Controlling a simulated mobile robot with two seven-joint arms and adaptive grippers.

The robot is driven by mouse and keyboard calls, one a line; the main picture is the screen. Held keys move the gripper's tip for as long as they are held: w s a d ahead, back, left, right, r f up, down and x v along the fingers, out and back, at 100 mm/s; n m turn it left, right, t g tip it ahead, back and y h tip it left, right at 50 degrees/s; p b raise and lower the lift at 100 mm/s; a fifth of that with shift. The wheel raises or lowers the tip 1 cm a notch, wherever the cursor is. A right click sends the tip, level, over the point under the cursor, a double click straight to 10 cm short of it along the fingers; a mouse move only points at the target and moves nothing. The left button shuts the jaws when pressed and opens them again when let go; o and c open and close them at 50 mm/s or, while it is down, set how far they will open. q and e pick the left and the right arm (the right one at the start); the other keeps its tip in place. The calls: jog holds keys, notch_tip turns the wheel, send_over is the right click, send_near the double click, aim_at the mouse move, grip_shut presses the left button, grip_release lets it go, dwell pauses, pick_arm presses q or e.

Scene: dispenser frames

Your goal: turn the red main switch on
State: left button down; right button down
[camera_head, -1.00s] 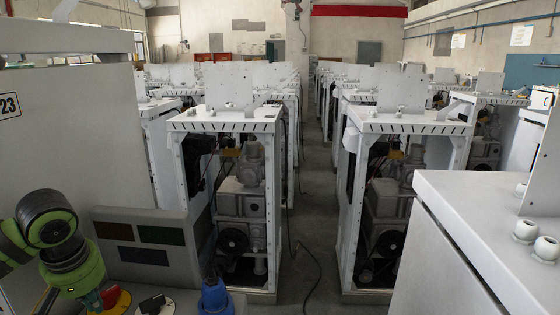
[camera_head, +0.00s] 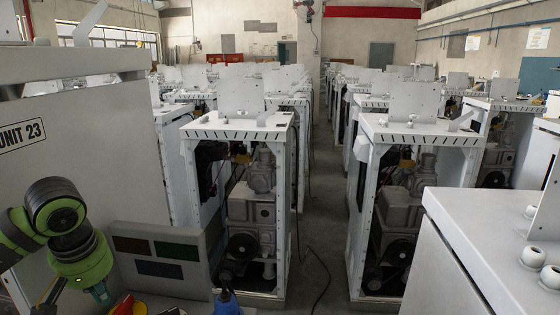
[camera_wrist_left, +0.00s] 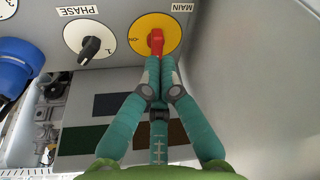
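The red main switch (camera_wrist_left: 156,41) sits on a yellow round plate labelled MAIN in the left wrist view. Its handle runs roughly up and down there, with the ON mark to its left. In the head view only a bit of the red switch (camera_head: 124,304) shows at the bottom edge. My left gripper (camera_wrist_left: 160,68) has its teal fingers drawn together. Their tips overlap the handle's lower end in the picture; I see no handle clasped between them. In the head view my left gripper (camera_head: 102,294) is just left of the switch. My right gripper is out of view.
Beside the main switch is a black PHASE knob (camera_wrist_left: 90,45) on a white plate. A blue plug (camera_wrist_left: 14,68) sticks out further left. The panel has dark coloured rectangles (camera_head: 160,256). The UNIT 23 cabinet (camera_head: 90,120) stands behind my arm. Open machine frames (camera_head: 238,130) fill the hall.

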aim_at(125, 308)
pick_arm(q)
jog(key=d+f+g, duration=0.1)
jog(key=f, duration=0.1)
jog(key=w+d+f+b, duration=0.1)
jog(key=f, duration=0.1)
jog(key=f+g+h, duration=0.1)
jog(key=f, duration=0.1)
jog(key=shift+w+d+f+g+b, duration=0.1)
jog(key=shift+w+d+g+b, duration=0.2)
jog(key=shift+w+d+b, duration=0.1)
dwell(0.8)
jog(key=shift+w+a, duration=0.4)
jog(key=shift+a, duration=0.05)
dwell(0.9)
jog(key=shift+s+a, duration=0.1)
jog(key=shift+s, duration=0.05)
dwell(0.4)
